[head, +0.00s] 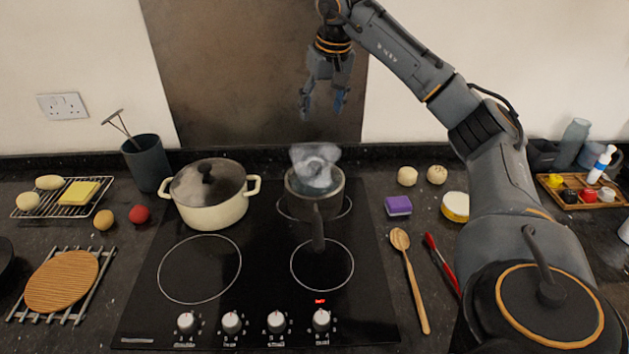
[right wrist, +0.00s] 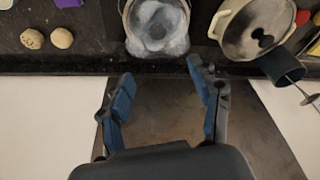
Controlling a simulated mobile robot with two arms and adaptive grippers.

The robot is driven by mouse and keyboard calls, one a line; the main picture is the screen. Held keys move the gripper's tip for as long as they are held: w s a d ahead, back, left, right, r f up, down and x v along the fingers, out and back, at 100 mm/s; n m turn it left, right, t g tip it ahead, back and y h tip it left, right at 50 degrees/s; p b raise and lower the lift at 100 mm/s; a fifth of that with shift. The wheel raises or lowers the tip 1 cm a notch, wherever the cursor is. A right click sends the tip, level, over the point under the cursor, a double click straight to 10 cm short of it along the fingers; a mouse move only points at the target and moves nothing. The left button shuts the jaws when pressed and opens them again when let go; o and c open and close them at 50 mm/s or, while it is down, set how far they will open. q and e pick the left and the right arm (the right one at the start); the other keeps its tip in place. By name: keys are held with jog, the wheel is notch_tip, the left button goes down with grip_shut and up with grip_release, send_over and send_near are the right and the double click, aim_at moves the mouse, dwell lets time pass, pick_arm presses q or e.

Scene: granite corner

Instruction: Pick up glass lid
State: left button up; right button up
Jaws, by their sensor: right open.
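The glass lid (head: 207,182) is dark and see-through with a black knob. It sits on a cream pot (head: 214,214) with two handles on the rear left of the hob. In the right wrist view the lid (right wrist: 255,30) shows at the upper right, beyond the fingers. My right gripper (head: 322,108) is open and empty. It hangs high in front of the back wall panel, above and behind the steaming saucepan and to the right of the lid. Its two blue-padded fingers (right wrist: 160,72) are spread wide. My left gripper is not in view.
A small saucepan (head: 297,203) steams on the rear right ring, its handle pointing forward. A utensil pot (head: 147,163) stands left of the cream pot. A wooden spoon (head: 411,280) and a purple sponge (head: 398,205) lie right of the hob. The front hob rings are clear.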

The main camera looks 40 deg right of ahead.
jog(key=b, duration=0.4)
send_near(315, 164)
jog(key=p+x, duration=0.1)
jog(key=x, duration=0.2)
jog(key=shift+s+a+f, duration=0.1)
jog(key=shift+a+f, duration=0.05)
jog(key=shift+f, duration=0.25)
jog(key=p+x, duration=0.2)
jog(key=x, duration=0.2)
jog(key=shift+f, duration=0.25)
jog(key=shift+w+d+f, duration=0.25)
jog(key=shift+w+f, duration=0.05)
jog(key=shift+f, duration=0.15)
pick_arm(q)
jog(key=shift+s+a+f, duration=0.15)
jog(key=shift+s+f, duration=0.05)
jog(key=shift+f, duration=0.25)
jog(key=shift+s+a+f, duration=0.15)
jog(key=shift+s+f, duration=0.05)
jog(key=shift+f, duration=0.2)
pick_arm(e)
jog(key=shift+r, duration=0.1)
grip_shut()
